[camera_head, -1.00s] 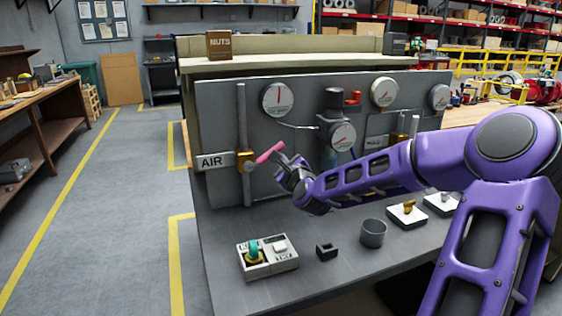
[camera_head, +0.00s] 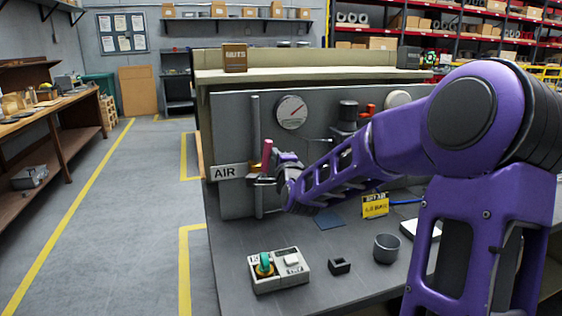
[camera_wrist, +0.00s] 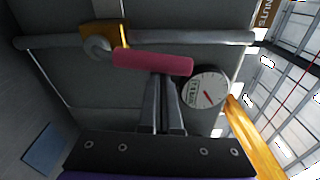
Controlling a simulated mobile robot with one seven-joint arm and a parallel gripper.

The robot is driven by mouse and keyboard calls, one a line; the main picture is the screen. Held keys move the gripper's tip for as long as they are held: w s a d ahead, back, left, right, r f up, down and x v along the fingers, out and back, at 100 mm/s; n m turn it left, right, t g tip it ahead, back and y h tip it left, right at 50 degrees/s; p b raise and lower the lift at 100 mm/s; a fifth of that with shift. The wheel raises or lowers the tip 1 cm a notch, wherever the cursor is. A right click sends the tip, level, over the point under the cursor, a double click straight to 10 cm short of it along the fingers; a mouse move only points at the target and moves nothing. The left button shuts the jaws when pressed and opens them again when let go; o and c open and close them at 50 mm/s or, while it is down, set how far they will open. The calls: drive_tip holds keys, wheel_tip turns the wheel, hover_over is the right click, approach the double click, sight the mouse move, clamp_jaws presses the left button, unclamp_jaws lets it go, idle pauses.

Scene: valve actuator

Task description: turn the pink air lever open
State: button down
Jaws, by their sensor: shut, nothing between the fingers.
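The pink air lever (camera_head: 267,153) stands nearly upright on the vertical pipe (camera_head: 256,125), beside the white AIR sign (camera_head: 228,172). In the wrist view the pink handle (camera_wrist: 152,62) runs out from the brass valve body (camera_wrist: 104,40) on the pipe. My gripper (camera_wrist: 165,78) is shut and empty, with its fingertips right at the underside of the handle in that view; whether they touch is unclear.
A round gauge (camera_head: 292,112) is above right of the lever and also shows in the wrist view (camera_wrist: 204,88). A switch box (camera_head: 279,270), small black block (camera_head: 339,266) and grey cup (camera_head: 386,249) stand on the bench. A yellow tag (camera_head: 375,206) stands behind.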

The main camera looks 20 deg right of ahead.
drive_tip(key=shift+a+r+n, duration=0.1)
drive_tip(key=shift+a+n, duration=0.3)
drive_tip(key=shift+n, duration=0.2)
drive_tip(key=shift+w+b, duration=0.1)
drive_tip(key=shift+b, duration=0.2)
